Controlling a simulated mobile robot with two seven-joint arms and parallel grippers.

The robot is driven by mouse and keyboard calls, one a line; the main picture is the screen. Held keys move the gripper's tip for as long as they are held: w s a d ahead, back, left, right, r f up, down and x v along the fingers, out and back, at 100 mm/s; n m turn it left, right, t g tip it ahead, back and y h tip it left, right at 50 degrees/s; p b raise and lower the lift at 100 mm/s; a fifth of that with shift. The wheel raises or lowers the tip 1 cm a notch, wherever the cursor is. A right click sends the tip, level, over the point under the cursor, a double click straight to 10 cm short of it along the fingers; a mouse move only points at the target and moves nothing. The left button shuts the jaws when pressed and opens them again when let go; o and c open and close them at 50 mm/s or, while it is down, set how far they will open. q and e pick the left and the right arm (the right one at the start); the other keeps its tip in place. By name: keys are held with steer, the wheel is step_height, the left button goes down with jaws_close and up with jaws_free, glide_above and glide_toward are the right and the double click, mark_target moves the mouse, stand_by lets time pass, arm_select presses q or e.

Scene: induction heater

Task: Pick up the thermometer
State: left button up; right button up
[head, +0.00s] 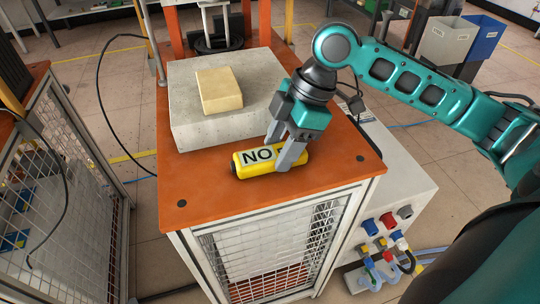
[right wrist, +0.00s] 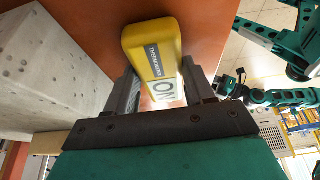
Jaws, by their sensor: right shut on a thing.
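In the right wrist view the thermometer (right wrist: 152,50) sits between the two fingers (right wrist: 160,98), and a smaller label reads "THERMOMETER". I cannot tell whether it still touches the table. My left gripper is not in view.
A grey concrete block (head: 190,118) with a pale yellow block (head: 219,90) on top stands just behind the thermometer. A grey panel with coloured plugs (head: 388,222) is at the table's right side. Wire mesh cages (head: 60,185) stand at left. Bare tabletop lies left of the thermometer.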

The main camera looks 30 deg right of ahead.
steer(key=c, duration=0.5)
steer(key=shift+o, duration=0.2)
